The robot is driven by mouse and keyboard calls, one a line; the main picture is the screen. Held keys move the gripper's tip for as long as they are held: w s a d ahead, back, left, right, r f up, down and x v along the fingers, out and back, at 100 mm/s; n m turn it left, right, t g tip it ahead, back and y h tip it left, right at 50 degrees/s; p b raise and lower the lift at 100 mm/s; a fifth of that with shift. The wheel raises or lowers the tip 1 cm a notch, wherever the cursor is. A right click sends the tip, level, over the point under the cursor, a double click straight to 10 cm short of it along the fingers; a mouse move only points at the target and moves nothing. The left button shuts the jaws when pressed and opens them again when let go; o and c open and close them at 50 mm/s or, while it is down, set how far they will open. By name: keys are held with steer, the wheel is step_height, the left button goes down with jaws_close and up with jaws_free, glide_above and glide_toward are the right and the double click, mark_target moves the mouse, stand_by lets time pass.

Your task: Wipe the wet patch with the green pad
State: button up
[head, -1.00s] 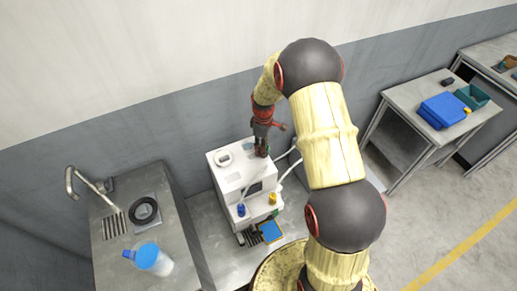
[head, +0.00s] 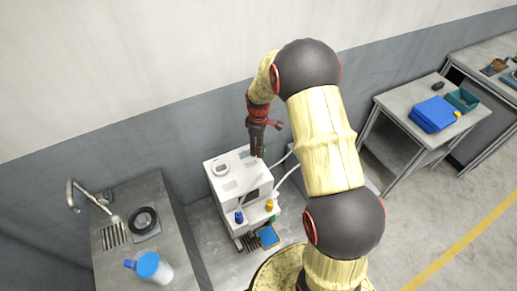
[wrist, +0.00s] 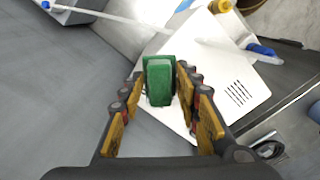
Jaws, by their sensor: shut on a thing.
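My gripper (head: 257,153) is over the right part of the top of a white machine (head: 224,169) in the head view. In the wrist view my gripper (wrist: 160,84) is shut on the green pad (wrist: 159,70), which sits between its fingertips. The white slotted casing of the machine (wrist: 235,92) lies behind the pad there. Whether the pad touches a surface cannot be told. A faint grey mark (head: 230,185) shows on the machine's top; I cannot tell whether it is the wet patch.
A sink counter (head: 120,205) with a blue-lidded jug (head: 150,266) stands at the left. Blue and yellow knobs and white hoses are on the machine's front and right side. The wall is close behind.

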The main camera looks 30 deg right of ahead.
steer(key=shift+r, duration=0.25)
steer(key=shift+r, duration=0.1)
steer(key=shift+r+p, duration=0.95)
steer(key=shift+r, duration=0.5)
